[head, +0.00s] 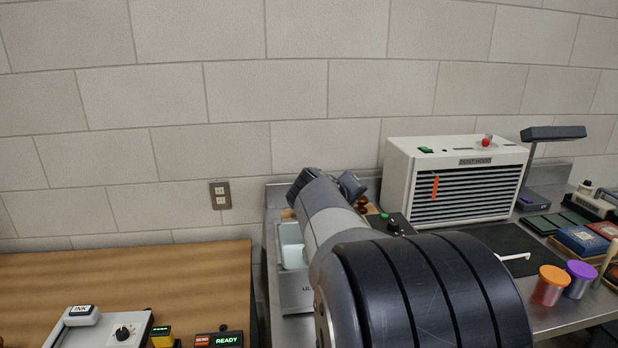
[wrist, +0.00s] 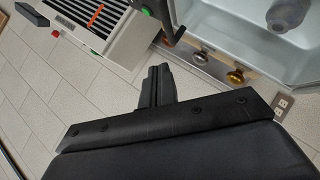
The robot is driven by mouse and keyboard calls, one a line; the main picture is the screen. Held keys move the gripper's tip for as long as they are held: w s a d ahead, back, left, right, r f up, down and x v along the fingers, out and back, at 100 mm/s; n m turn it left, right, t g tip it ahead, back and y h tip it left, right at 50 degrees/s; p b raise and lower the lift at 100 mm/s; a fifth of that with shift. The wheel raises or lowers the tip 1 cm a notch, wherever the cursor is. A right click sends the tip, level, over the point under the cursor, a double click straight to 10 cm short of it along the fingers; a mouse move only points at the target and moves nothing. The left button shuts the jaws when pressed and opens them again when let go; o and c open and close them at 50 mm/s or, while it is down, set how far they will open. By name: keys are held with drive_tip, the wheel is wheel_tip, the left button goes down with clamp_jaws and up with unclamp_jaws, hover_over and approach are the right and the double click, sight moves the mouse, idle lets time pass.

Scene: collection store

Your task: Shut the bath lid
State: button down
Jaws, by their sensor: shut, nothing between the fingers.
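I cannot make out the lid for certain. My gripper (wrist: 157,72) is shut and empty, apart from the basin in the picture. In the head view my arm hides the fingers.
A white dust hood (head: 455,180) stands right of the bath; it also shows in the wrist view (wrist: 92,22). Brass-coloured knobs (wrist: 235,77) sit by the basin's edge. Orange and purple-lidded jars (head: 549,287) stand at the right. A wooden table (head: 130,285) is at the left.

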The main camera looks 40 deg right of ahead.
drive_tip(key=f, duration=0.1)
drive_tip(key=d+f, duration=0.1)
drive_tip(key=f+y+b, duration=0.1)
drive_tip(key=shift+s+d+m, duration=0.2)
drive_tip(key=shift+s+m, duration=0.15)
drive_tip(key=shift+m, duration=0.05)
drive_tip(key=shift+s+d+f+b, duration=0.1)
drive_tip(key=shift+f+b, duration=0.1)
drive_tip(key=shift+f, duration=0.2)
drive_tip(key=shift+d+f+b, duration=0.1)
drive_tip(key=shift+f+b, duration=0.05)
drive_tip(key=shift+f, duration=0.2)
drive_tip(key=shift+f, duration=0.1)
drive_tip(key=shift+r, duration=0.4)
drive_tip(key=a+r, duration=0.1)
drive_tip(key=a+r+p, duration=0.2)
drive_tip(key=shift+w+r, duration=0.35)
drive_tip(key=shift+r, duration=0.05)
drive_tip(key=v, duration=0.8)
drive_tip(key=shift+s+r+b, duration=0.35)
drive_tip(key=shift+s, duration=0.1)
